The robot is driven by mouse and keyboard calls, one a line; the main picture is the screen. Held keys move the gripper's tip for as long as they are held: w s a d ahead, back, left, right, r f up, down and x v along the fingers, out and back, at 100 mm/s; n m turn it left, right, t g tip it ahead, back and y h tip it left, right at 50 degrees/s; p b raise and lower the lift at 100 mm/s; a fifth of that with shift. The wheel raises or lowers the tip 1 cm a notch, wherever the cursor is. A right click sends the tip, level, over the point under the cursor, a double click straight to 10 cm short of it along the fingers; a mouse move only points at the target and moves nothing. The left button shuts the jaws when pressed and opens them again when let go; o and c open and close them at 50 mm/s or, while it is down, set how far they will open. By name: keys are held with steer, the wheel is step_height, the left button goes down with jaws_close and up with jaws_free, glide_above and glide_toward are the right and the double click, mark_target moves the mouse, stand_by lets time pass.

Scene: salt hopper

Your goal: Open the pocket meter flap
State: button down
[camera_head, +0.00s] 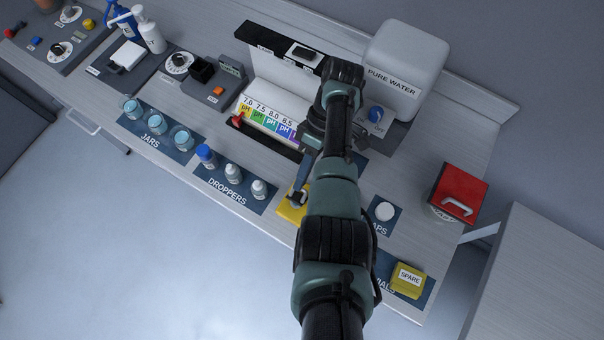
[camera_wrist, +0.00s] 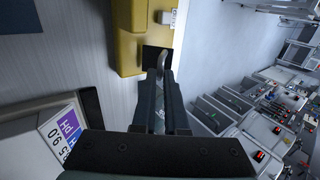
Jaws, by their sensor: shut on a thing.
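The yellow pocket meter (camera_head: 289,213) lies near the bench's front edge in the head view, partly hidden by my gripper and arm. It also shows at the top of the wrist view (camera_wrist: 134,40), with a small white label and a dark patch on it. My gripper (camera_head: 299,196) reaches down over it. In the wrist view, my gripper's fingers (camera_wrist: 162,82) are closed together around a thin grey loop-shaped handle (camera_wrist: 163,60) at the dark patch. How far the flap stands open cannot be told.
The droppers (camera_head: 232,172) stand left of the meter on a dark mat. A pH colour chart (camera_head: 266,119) rises behind. The pure water tank (camera_head: 402,65) is at the back right. A red-lidded bin (camera_head: 460,187) and yellow spare box (camera_head: 408,279) are to the right.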

steer(key=c, duration=0.9)
jaws_free()
steer(key=shift+c, duration=0.2)
steer(key=p+v, duration=0.2)
steer(key=v, duration=1.1)
steer(key=shift+a, duration=0.1)
